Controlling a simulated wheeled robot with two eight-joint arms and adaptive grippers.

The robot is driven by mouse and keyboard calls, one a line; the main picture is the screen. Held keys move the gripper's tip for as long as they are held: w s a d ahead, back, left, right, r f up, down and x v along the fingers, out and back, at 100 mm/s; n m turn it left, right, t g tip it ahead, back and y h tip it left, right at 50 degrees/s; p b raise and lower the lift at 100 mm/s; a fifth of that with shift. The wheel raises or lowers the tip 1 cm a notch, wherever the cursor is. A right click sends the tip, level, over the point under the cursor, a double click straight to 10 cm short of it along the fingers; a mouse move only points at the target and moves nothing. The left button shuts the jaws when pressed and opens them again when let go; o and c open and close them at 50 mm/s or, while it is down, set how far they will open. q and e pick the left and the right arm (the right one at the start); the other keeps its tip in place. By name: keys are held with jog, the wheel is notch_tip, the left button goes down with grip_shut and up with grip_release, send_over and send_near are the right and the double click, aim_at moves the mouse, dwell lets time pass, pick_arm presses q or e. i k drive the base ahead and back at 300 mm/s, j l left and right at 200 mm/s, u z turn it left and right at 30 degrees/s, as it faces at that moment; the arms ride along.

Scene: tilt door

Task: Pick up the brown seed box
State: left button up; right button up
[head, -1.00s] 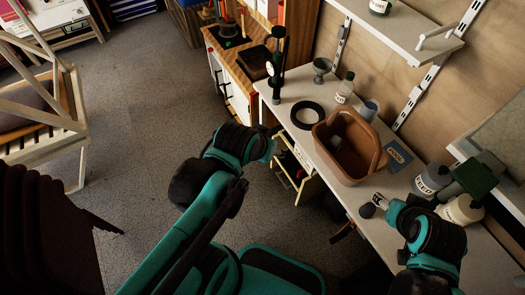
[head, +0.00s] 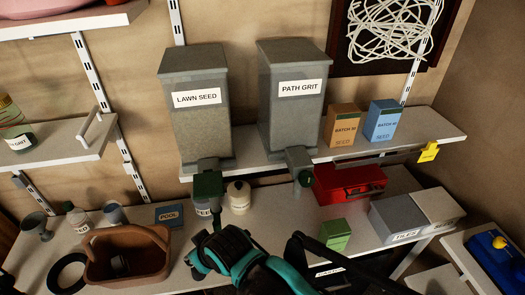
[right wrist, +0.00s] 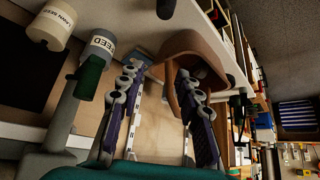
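A tan-brown box (head: 342,126) with a batch label stands upright on the upper shelf, beside a blue box (head: 381,121) of similar shape. A brown handled tub (head: 125,262) sits on the bench at lower left. It also shows ahead in the right wrist view (right wrist: 192,50). My right gripper (head: 193,263) is over the bench right of the tub, below and left of the tan-brown box. In the right wrist view its two fingers (right wrist: 158,72) are spread, with nothing between them. The tan-brown box is not seen there. My left gripper is out of view.
Two grey hoppers, lawn seed (head: 196,110) and path grit (head: 292,98), stand left of the boxes on the shelf (head: 425,130). Below are a red case (head: 348,183), a green box (head: 335,236) and grey bins (head: 402,220). A yellow tag (head: 428,152) hangs at the shelf edge.

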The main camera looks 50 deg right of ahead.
aim_at(342, 120)
jog(key=z, duration=2.45)
